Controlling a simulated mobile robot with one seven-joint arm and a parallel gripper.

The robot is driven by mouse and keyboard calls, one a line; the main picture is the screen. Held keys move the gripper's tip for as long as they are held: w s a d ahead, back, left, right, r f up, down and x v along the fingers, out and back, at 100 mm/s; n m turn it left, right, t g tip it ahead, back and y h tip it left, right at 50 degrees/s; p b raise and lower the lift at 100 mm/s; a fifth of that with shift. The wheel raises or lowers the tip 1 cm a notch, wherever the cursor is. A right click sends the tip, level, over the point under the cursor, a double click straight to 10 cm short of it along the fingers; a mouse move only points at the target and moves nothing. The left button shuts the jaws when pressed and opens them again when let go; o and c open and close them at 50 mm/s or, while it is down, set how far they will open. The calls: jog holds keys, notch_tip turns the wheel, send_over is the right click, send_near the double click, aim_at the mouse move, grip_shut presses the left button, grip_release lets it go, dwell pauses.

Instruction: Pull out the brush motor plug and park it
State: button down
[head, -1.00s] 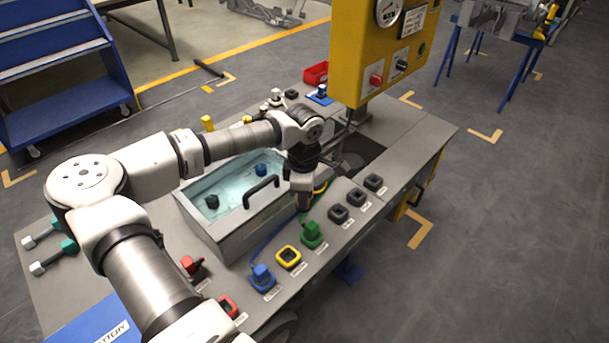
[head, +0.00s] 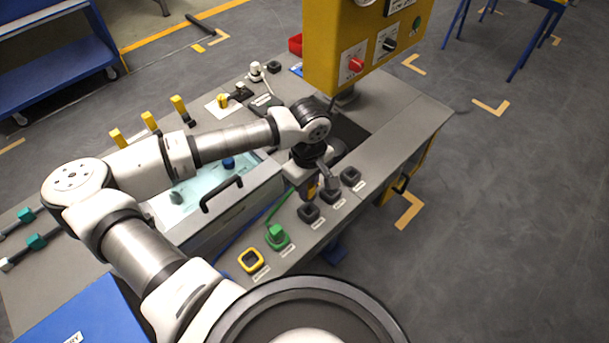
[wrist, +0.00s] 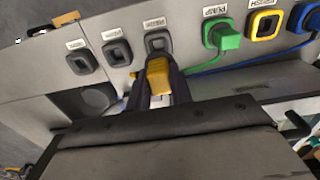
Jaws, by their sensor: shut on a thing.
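My gripper (wrist: 157,90) is shut on a yellow plug (wrist: 158,76). The plug is right at the near edge of a dark empty-looking socket (wrist: 158,45), the one beside the green plug (wrist: 228,35); I cannot tell whether they touch. In the head view my gripper (head: 312,188) is above the back edge of the socket row, behind that dark socket (head: 309,212), and mostly hides the plug. The yellow-rimmed socket (head: 251,260) stands empty at the near end of the visible row; it also shows in the wrist view (wrist: 264,24).
Two more dark sockets (head: 330,195) (head: 350,176) continue the row to the right. The green plug (head: 277,236) sits in its socket. A water tank with a black handle (head: 222,194) lies left of the gripper. A yellow control box (head: 366,45) rises behind.

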aim_at(309, 201)
jog(key=shift+d, duration=0.15)
jog(key=shift+f+b, duration=0.7)
jog(key=shift+f, duration=1.6)
jog(key=shift+b, duration=1.05)
jog(key=shift+f+b, duration=1.3)
jog(key=shift+b, duration=0.6)
jog(key=c, duration=1.2)
grip_release()
jog(key=shift+o, duration=0.2)
jog(key=shift+r, duration=0.1)
notch_tip(309, 201, up, 14)
jog(key=shift+f+b, duration=0.15)
jog(key=shift+b, duration=0.55)
